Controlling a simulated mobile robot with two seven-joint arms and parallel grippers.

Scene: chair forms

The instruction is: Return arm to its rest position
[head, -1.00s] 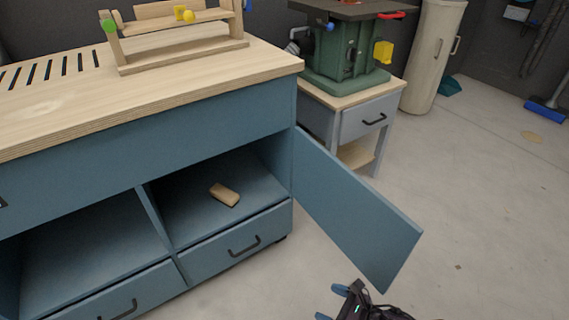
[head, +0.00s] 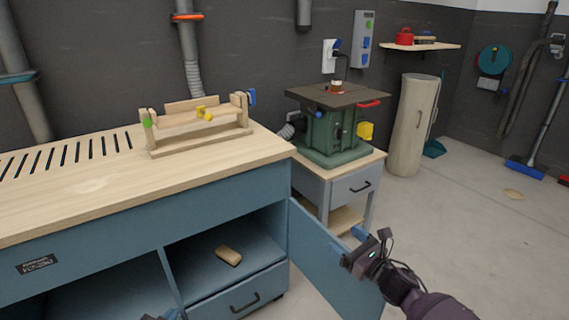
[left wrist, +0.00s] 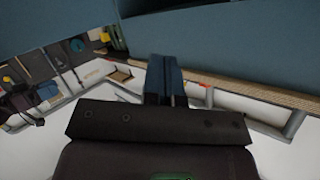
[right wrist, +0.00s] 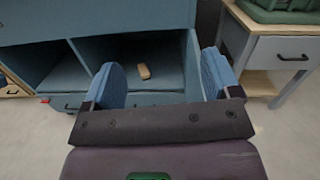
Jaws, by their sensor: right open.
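My right gripper (head: 349,244) is raised in front of the open blue cabinet door (head: 318,262) in the head view. Its blue fingers stand wide apart and empty in the right wrist view (right wrist: 160,80). My left gripper (head: 160,315) only just shows at the bottom edge of the head view, low in front of the cabinet. In the left wrist view its blue fingers (left wrist: 165,80) are together with nothing visible between them. A wooden block (head: 228,256) lies in the open right compartment of the workbench cabinet and also shows in the right wrist view (right wrist: 143,72).
The blue workbench (head: 130,185) fills the left, with a wooden clamp frame (head: 200,125) on its top. A green machine (head: 335,130) stands on a small drawer stand (head: 350,185) behind the door.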

